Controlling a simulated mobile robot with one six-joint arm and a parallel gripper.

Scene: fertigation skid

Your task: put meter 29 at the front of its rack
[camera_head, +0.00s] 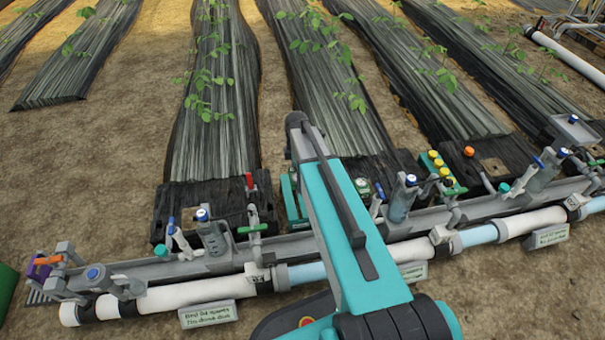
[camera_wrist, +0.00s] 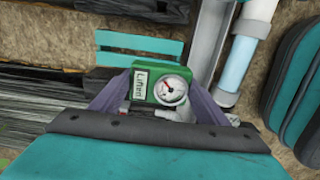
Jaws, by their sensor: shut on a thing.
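In the wrist view a green meter (camera_wrist: 143,86) with a round white dial and red needle sits between the two grey-purple fingers of my gripper (camera_wrist: 160,92), which is shut on it. A white label with dark lettering is on its left face; I cannot read a 29 there. A teal slatted rack (camera_wrist: 140,44) lies just beyond the meter; whether they touch is unclear. In the head view my arm hides the gripper and most of the teal rack (camera_head: 291,202). A small green gauge (camera_head: 362,187) shows right of my arm; I cannot tell whether it is the held meter.
A grey rail and white pipe (camera_head: 190,293) with valves run across the front. Bottles, a red-handled valve (camera_head: 249,182) and yellow-capped items (camera_head: 438,165) stand along it. Black-covered plant rows (camera_head: 215,100) lie behind.

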